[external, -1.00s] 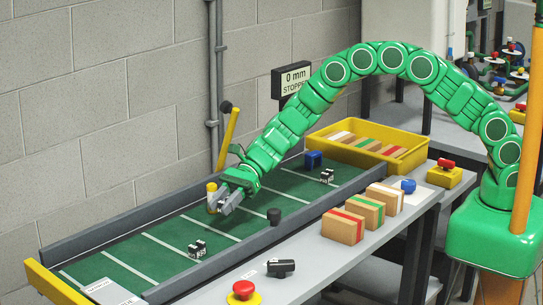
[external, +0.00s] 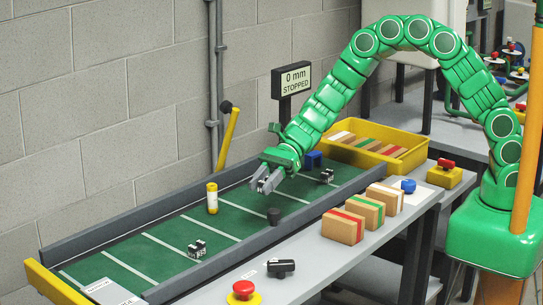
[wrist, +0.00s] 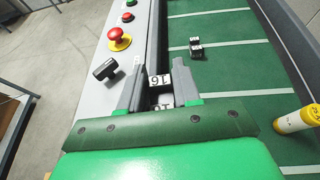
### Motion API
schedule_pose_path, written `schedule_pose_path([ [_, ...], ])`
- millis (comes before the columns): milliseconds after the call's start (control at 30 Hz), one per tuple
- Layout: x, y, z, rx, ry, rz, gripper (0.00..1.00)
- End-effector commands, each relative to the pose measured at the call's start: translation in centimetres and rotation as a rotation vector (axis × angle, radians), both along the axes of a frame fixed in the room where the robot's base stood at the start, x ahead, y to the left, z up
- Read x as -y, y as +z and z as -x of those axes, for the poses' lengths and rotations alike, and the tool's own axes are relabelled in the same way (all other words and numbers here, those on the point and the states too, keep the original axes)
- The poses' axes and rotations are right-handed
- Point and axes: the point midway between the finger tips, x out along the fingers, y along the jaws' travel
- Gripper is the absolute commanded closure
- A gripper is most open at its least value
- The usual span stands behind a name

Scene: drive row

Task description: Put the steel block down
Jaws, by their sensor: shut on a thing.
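My gripper (external: 265,181) is raised above the green belt (external: 195,228). In the wrist view my gripper (wrist: 158,88) is shut on a small dark block with white number labels, the steel block (wrist: 161,92). Its face reads like "16", and the jaws hide its sides. In the external view it is mostly hidden by the fingers. A similar labelled block (external: 197,248) sits on the belt nearer the front end, also in the wrist view (wrist: 195,47). Another (external: 327,175) sits farther back.
A yellow canister (external: 212,197) stands upright left of my gripper. A black puck (external: 274,216) is on the belt near the side rail. A blue block (external: 313,159) stands at the back. White lines divide the belt, with bare green between. The display (external: 295,79) reads "0 mm STOPPED".

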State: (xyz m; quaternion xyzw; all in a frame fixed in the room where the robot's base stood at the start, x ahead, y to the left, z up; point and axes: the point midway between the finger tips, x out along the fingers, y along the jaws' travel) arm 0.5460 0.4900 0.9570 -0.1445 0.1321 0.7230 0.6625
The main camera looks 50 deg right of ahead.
Motion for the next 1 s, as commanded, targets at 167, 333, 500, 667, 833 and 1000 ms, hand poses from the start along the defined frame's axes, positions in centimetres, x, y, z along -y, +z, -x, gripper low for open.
schedule_pose_path([
  [167,2.4,0.1,-0.4,-0.002,-0.019,0.0,1.0],
  [333,6.5,0.0,-0.8,-0.009,-0.045,0.004,1.0],
  [500,10.4,0.2,-0.9,-0.006,-0.069,0.002,1.0],
  [667,12.8,0.4,-0.8,-0.002,-0.082,-0.001,1.0],
  [833,13.9,0.4,-0.6,-0.001,-0.087,-0.002,1.0],
  [1000,13.4,-0.3,-1.8,0.0,-0.087,-0.001,1.0],
])
